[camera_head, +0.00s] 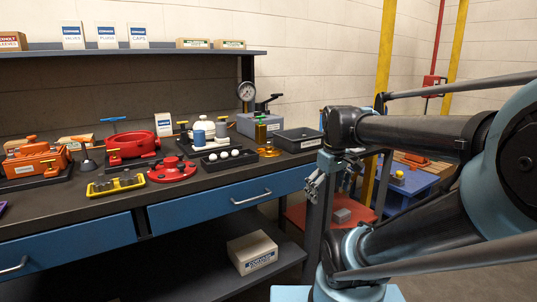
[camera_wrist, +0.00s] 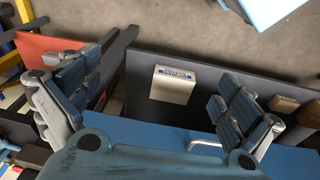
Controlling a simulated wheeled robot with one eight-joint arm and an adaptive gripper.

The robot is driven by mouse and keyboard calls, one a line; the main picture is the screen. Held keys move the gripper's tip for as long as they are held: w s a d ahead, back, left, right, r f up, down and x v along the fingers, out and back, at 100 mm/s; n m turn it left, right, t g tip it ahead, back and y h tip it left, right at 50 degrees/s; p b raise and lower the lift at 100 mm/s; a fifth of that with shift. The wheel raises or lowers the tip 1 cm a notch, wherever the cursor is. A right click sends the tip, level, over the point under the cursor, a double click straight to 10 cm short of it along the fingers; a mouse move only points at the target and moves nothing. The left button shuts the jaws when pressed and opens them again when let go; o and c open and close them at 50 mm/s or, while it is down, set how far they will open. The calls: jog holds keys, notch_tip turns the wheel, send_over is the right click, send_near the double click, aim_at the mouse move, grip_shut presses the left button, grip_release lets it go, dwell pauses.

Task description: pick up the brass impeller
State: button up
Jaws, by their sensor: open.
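A small brass-coloured piece (camera_head: 269,152) sits on the bench top towards its right end, below a brass cylinder with a green top (camera_head: 261,131). It may be the brass impeller, but it is too small to tell its shape. My gripper (camera_head: 316,186) is in front of the bench's right end, to the right of and lower than the brass piece, and apart from it. In the wrist view my gripper (camera_wrist: 160,78) has its two fingers wide apart with nothing between them. The brass piece does not show in the wrist view.
A dark bin (camera_head: 299,140) stands right of the brass pieces. A carton (camera_head: 252,252) rests on the lower shelf. A blue table (camera_head: 417,183) stands behind my arm.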

jog(key=w+a+r+n+g, duration=0.1)
jog(key=w+a+r+n, duration=0.3)
jog(key=w+r+n, duration=0.3)
jog(key=w+a+r+n, duration=0.45)
jog(key=w+r, duration=0.25)
jog(key=r, duration=0.2)
notch_tip(320, 180, up, 8)
jog(key=n, duration=1.1)
send_over(269, 144)
jog(key=shift+g, duration=0.4)
jog(key=f, duration=1.1)
jog(key=w+f, duration=0.1)
jog(key=f, duration=0.4)
jog(key=shift+f, duration=0.4)
jog(key=shift+s, duration=0.1)
jog(key=c, duration=1.9)
jog(key=shift+s+r, duration=0.2)
jog(key=shift+s, duration=0.05)
grip_shut()
